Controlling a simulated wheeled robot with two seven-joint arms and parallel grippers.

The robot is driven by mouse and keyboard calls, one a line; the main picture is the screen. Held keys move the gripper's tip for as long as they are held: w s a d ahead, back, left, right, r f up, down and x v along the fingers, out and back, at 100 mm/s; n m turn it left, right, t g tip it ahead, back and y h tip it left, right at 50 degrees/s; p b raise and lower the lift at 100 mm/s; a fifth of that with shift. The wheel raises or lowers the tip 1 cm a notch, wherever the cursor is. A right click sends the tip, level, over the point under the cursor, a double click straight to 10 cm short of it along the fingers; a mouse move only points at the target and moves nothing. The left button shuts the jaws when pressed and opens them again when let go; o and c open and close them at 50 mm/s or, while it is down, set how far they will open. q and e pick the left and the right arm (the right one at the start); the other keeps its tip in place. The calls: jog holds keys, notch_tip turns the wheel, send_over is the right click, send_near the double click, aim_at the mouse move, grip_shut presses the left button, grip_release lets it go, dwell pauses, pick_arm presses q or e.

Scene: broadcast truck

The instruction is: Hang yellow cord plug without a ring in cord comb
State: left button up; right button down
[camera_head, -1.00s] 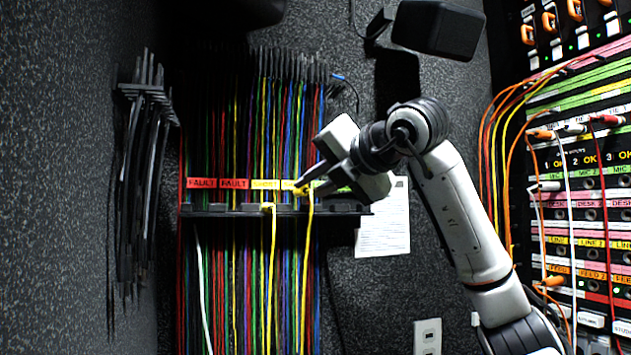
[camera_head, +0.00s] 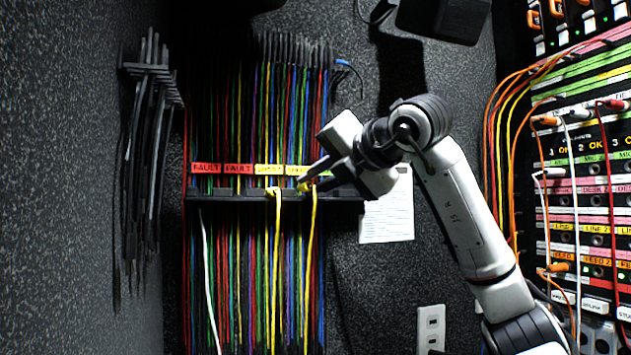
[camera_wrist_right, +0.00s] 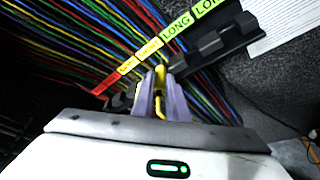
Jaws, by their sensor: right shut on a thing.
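My right gripper (camera_head: 304,183) is shut on a yellow cord plug (camera_head: 307,187), just above the black cord comb (camera_head: 225,196). Its yellow cord hangs down in front of the comb. In the right wrist view the plug (camera_wrist_right: 160,78) stands between the two fingers (camera_wrist_right: 160,97), close to the comb's blocks (camera_wrist_right: 210,45). I cannot tell whether it sits in a slot or whether it has a ring. A second yellow plug (camera_head: 273,192) hangs at the comb to the left, apart from the gripper. My left gripper is not in view.
Red FAULT labels (camera_head: 206,168), yellow labels (camera_head: 269,169) and green LONG labels (camera_wrist_right: 177,26) run above the comb. Many coloured cords hang behind it. A white sheet (camera_head: 388,210) is on the wall to the right. A patch panel (camera_head: 590,190) stands at far right.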

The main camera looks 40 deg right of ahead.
jog(key=shift+w, duration=0.1)
jog(key=c, duration=0.7)
grip_release()
jog(key=shift+a, duration=0.1)
jog(key=shift+o, duration=0.7)
jog(key=shift+f, duration=0.1)
jog(key=shift+s, duration=0.3)
jog(key=shift+s+a, duration=0.3)
jog(key=shift+s, duration=0.2)
jog(key=shift+s+a, duration=0.3)
jog(key=shift+s, duration=0.2)
jog(key=shift+s, duration=0.1)
